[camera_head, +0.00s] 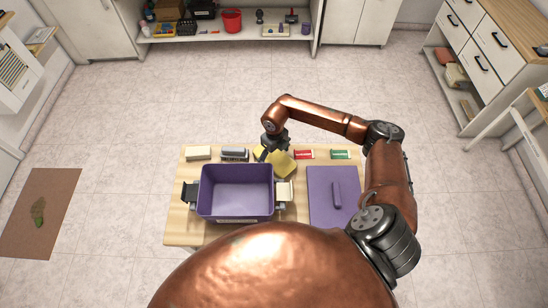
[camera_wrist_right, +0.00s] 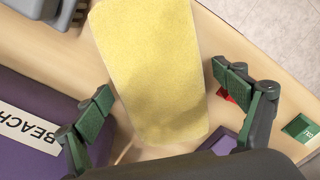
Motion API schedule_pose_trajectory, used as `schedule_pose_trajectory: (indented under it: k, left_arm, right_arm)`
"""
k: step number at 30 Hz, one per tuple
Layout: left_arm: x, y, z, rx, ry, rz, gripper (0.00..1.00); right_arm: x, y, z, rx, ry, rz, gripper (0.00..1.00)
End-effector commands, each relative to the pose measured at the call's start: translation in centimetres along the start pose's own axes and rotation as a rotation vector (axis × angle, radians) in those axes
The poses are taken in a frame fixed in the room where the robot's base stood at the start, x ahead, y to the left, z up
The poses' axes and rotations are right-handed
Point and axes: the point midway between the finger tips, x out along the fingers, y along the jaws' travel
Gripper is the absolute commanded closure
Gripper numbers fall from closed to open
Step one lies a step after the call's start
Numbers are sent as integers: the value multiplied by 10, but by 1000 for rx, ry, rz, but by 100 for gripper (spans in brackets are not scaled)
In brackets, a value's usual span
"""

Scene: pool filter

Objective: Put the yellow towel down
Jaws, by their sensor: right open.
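My left gripper is not in view.
The purple lid (camera_head: 333,197) lies right of the bin. Along the table's back edge are a cream block (camera_head: 198,153), a grey item (camera_head: 235,154), a red item (camera_head: 304,154) and a green item (camera_head: 341,154). The bin's label shows "BEACH" in the wrist view.

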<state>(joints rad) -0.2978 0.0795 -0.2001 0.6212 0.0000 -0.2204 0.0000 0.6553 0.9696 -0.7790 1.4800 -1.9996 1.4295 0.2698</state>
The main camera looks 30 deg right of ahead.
Motion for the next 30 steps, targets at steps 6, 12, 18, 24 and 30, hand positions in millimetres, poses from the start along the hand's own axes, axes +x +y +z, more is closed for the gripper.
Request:
schedule_pose_trajectory:
  k: [6, 12, 18, 24, 30]
  left_arm:
    - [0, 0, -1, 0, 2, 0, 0]
    - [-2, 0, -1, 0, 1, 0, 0]
    - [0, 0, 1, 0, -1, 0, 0]
    - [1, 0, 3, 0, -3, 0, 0]
    - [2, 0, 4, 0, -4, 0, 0]
  right_arm:
    - [-1, 0, 0, 0, 0, 0, 11]
    - [-19, 0, 2, -2, -4, -1, 11]
    - [-60, -1, 2, -2, -5, -2, 11]
    - [-98, -1, 1, -1, -3, -2, 11]
    - [-119, 0, 0, 0, -1, -1, 11]
